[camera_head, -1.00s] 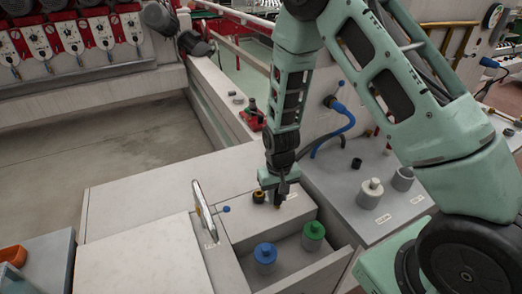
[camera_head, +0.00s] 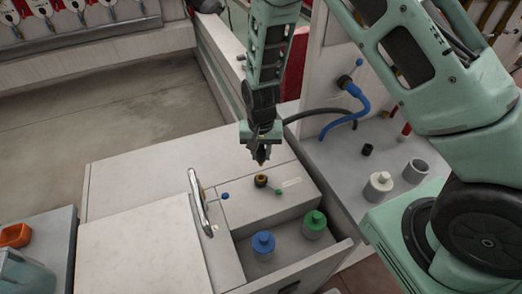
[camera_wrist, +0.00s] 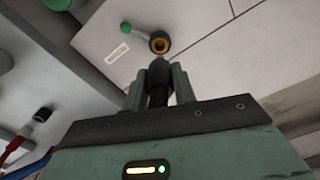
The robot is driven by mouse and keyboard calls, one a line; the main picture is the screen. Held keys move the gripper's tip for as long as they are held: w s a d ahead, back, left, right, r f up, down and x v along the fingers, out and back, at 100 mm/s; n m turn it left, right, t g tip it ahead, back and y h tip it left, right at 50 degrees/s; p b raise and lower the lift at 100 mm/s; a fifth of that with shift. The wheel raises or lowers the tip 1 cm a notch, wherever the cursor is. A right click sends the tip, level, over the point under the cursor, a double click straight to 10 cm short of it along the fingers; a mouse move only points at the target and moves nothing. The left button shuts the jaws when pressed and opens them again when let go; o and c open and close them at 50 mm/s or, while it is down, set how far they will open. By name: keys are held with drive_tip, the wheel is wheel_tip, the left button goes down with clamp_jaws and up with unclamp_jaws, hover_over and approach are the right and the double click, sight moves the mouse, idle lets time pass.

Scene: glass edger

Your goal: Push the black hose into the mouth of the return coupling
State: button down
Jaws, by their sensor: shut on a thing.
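The return coupling (camera_head: 261,181) is a small dark fitting with a yellow ring, on top of the grey box. It has a green-knobbed lever (camera_head: 279,191) beside it. In the wrist view its open mouth (camera_wrist: 158,43) shows just beyond the hose end. My gripper (camera_head: 262,153) points down and is shut on the black hose (camera_head: 322,112). The hose end (camera_wrist: 158,70) sticks out between the fingers, short of the mouth and apart from it. The hose runs back behind my gripper towards the grey machine at right.
A blue hose (camera_head: 345,115) hangs from the panel at right. A blue-capped bottle (camera_head: 263,246) and a green-capped bottle (camera_head: 314,225) stand in the open bay in front. A metal handle (camera_head: 200,201) rises left of the coupling. Pale containers (camera_head: 379,186) stand at right.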

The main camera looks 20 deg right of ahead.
sight(261, 165)
drive_tip(key=shift+f+b, duration=1.8)
drive_tip(key=shift+f, duration=0.9)
drive_tip(key=shift+f+b, duration=1.15)
drive_tip(key=shift+f, duration=0.65)
drive_tip(key=c, duration=1.1)
unclamp_jaws()
drive_tip(key=shift+o, duration=0.2)
drive_tip(key=shift+r, duration=0.1)
wheel_tip(261, 165, up, 17)
drive_tip(key=shift+r+b, duration=0.15)
drive_tip(key=shift+b, duration=1.05)
